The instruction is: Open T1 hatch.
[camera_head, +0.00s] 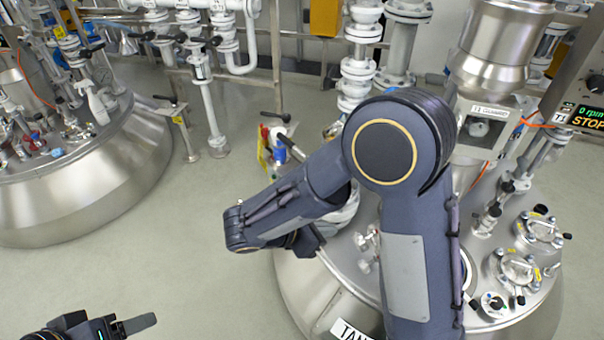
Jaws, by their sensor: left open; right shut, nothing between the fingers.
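The T1 vessel (320,292) is the domed steel tank at the right, below the T1 sign (559,118). Two round clamped covers (541,231) sit on its right side and look shut. I cannot tell which fitting is the T1 hatch; my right arm hides much of the lid. A pale curved part shows just under the forearm. My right gripper (308,241) is mostly hidden behind that forearm, over the vessel's left side; it is shut and empty. My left gripper (118,329) is at the bottom left, open and empty, over floor, far from the vessel.
A control box (588,100) showing STOP is at the right edge. Pipes and valves (365,40) fill the back.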

